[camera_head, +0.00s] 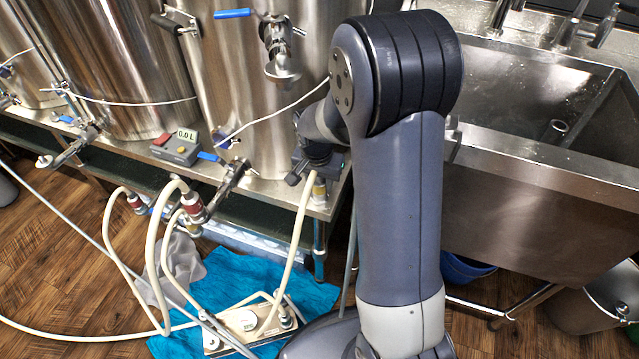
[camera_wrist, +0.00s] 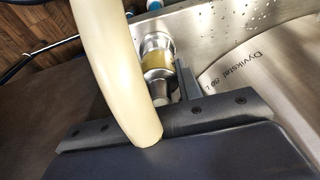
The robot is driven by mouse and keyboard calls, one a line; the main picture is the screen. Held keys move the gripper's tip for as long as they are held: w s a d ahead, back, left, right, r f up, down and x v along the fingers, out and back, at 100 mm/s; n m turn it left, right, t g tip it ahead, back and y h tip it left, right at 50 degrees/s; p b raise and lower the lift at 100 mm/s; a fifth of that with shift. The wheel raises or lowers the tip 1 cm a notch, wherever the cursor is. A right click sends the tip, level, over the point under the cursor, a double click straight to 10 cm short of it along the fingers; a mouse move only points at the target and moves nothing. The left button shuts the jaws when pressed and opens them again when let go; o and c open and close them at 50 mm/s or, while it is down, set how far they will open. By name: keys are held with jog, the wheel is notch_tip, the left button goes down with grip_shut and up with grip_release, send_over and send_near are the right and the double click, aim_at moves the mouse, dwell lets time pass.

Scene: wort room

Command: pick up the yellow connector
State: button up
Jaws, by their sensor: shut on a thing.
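The yellow connector (camera_wrist: 157,63) is a metal hose fitting with a yellow band, at the end of a thick cream hose (camera_wrist: 108,60). In the head view the connector (camera_head: 319,188) shows small at the front edge of the steel stand, with the hose (camera_head: 301,222) hanging below it. My gripper (camera_head: 306,172) is at the connector, beside the right kettle, and is shut on it. In the wrist view the hose crosses in front and hides part of my gripper and of the grip.
Steel kettles (camera_head: 240,75) stand on a metal stand at left and centre. A grey box reading 0.0 L (camera_head: 176,148) sits on its edge. A steel sink (camera_head: 540,110) is at right.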

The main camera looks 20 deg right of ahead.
jog(key=shift+r, duration=0.1)
jog(key=shift+s+r+p, duration=0.2)
jog(key=shift+r+p, duration=0.2)
jog(key=shift+r, duration=0.1)
notch_tip(320, 180, up, 7)
jog(key=shift+f+p, duration=0.1)
jog(key=shift+p, duration=1.1)
jog(key=s+d+f+p, duration=0.1)
jog(key=s+d, duration=0.2)
jog(key=s, duration=1.6)
jog(key=shift+s, duration=0.15)
jog(key=shift+r+p, duration=0.15)
jog(key=shift+p, duration=0.15)
notch_tip(320, 180, up, 4)
jog(key=p, duration=0.4)
jog(key=shift+r, duration=0.1)
